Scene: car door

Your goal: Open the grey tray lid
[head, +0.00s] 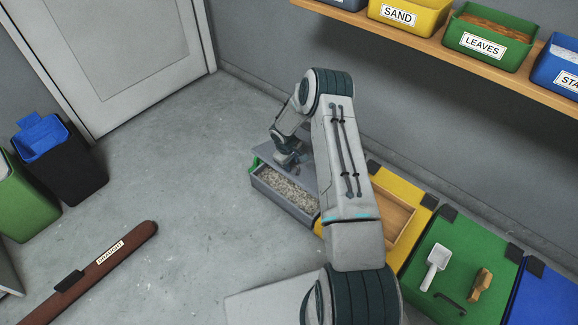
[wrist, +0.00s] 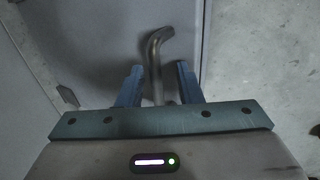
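The grey tray (head: 283,202) stands on the floor by the wall in the head view, with pale gravel (head: 288,190) showing in its front part. The grey lid (head: 264,151) lies behind the gravel, so the tray is partly uncovered; my arm hides part of it. In the wrist view a bent metal handle (wrist: 156,62) stands out from a flat grey-blue panel (wrist: 187,28), seemingly the lid. My gripper (wrist: 159,76) is open, one finger on each side of the handle, with gaps on both sides. In the head view my gripper (head: 287,158) is over the lid.
Yellow (head: 400,192), green (head: 450,250) and blue (head: 548,295) trays continue to the right. A scoop (head: 435,266) and a brush (head: 479,286) lie on the green one. A shelf (head: 480,62) with labelled bins runs above.

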